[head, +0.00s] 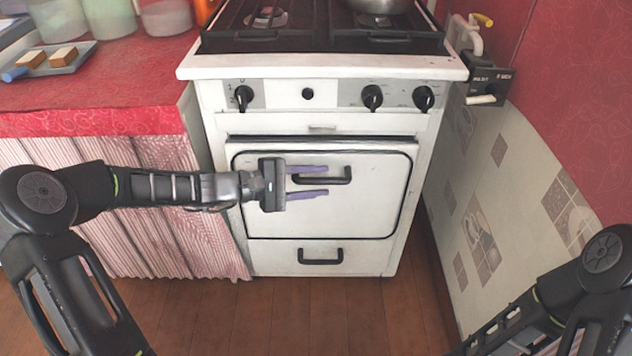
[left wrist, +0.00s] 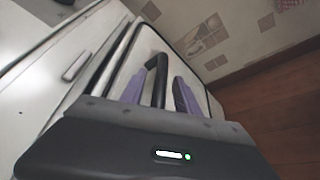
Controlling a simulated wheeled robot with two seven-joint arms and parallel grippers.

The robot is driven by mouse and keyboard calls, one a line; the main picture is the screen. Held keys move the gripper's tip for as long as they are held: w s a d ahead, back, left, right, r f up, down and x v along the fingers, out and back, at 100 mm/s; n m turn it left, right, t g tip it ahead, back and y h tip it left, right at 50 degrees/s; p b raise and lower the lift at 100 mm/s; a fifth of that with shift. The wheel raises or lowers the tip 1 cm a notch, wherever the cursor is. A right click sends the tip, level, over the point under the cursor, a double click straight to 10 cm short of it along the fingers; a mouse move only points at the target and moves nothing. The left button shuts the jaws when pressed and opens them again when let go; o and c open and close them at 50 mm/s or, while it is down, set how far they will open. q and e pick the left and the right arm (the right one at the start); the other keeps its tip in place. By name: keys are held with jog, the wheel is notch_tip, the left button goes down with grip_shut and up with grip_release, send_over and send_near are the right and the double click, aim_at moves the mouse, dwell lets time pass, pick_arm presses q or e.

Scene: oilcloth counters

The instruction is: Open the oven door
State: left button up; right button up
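The white stove's oven door (head: 375,200) has a dark outline and a black bar handle (head: 340,181) near its top. A dark line runs along the door's top edge; I cannot tell whether the door is slightly ajar. My left gripper (head: 325,181) is in front of the door, its purple fingers apart, one above and one below the handle's left part. In the left wrist view the handle (left wrist: 157,75) shows between the two fingers of that gripper (left wrist: 158,92), with gaps visible beside it. My right gripper is out of view; only its arm shows at the bottom right.
A drawer (head: 280,258) with its own black handle (head: 320,256) is below the door. Black knobs (head: 372,97) line the panel above. A red counter (head: 110,75) with a pleated curtain stands left, a tiled wall (head: 500,200) right. Wooden floor (head: 300,315) in front is clear.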

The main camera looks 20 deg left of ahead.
pick_arm(q)
jog(key=shift+c, duration=0.5)
grip_shut()
dwell(0.8)
